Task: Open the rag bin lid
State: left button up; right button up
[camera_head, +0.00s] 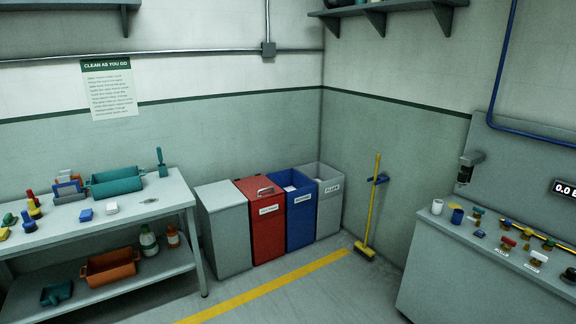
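A red bin (267,229) stands against the back wall in a row of bins. It is likely the rag bin, but its white label is too small to read surely. Its red lid (258,187) is down and carries a grey handle (265,191) on top. Neither of my grippers is in view.
A closed grey cabinet (226,238) stands left of the red bin; an open blue bin (301,220) and open grey bin (330,205) stand right. A cluttered workbench (110,228) is at left, a counter (470,262) at right. Floor before the bins is clear, with a yellow line (280,284).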

aim_at(258, 187)
jog(key=i+l, duration=0.1)
jog(key=i, duration=0.75)
jog(key=i+l+u, duration=0.1)
jog(key=i, duration=0.8)
jog(key=i+l, duration=0.15)
jog(key=i, duration=0.7)
